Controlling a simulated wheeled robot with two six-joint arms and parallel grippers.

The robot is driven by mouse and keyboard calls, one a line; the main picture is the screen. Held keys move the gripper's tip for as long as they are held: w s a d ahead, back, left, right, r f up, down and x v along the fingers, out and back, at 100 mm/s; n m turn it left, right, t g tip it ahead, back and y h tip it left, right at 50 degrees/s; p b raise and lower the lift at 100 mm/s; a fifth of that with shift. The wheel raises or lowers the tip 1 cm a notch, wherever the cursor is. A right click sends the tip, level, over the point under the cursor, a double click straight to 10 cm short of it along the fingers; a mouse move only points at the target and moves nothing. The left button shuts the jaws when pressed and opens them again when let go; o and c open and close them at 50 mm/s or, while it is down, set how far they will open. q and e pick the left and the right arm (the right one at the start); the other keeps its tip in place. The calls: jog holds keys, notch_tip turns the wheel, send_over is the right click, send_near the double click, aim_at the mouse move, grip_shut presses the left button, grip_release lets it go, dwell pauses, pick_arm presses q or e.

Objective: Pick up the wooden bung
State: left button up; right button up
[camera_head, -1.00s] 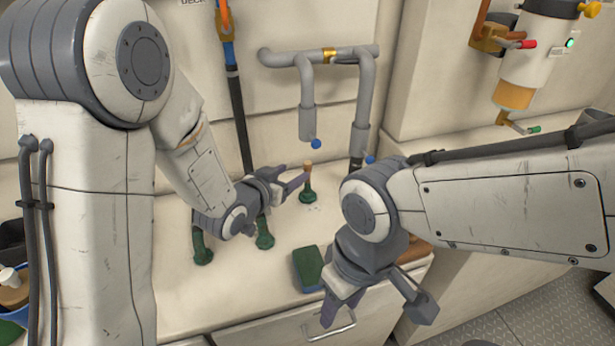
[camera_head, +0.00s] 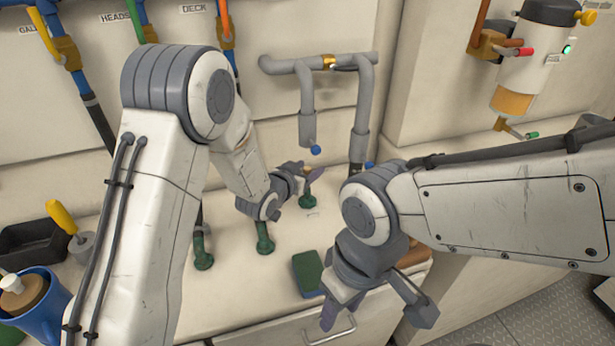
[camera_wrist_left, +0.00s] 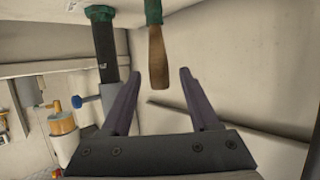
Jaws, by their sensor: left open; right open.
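The wooden bung (camera_wrist_left: 158,60) is a slim brown piece standing out of a green fitting (camera_wrist_left: 153,12) in the left wrist view. In the head view its green fitting (camera_head: 308,201) stands on the white counter, and the bung is largely hidden by my left gripper (camera_head: 306,173). My left gripper is open; in the left wrist view its two fingers (camera_wrist_left: 160,73) lie on either side of the bung's free end, with gaps visible on both sides. Whether the bung is fully between them in depth I cannot tell. My right gripper (camera_head: 375,312) is open and empty near the counter's front.
Other green fittings (camera_head: 264,238) (camera_head: 203,252) stand on the counter to the left. A green sponge-like block (camera_head: 308,271) lies near the front edge. Grey pipes (camera_head: 362,110) rise behind. A blue mug (camera_head: 42,318) and black tray (camera_head: 30,250) are at far left.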

pick_arm(q)
grip_shut()
dwell(1.3)
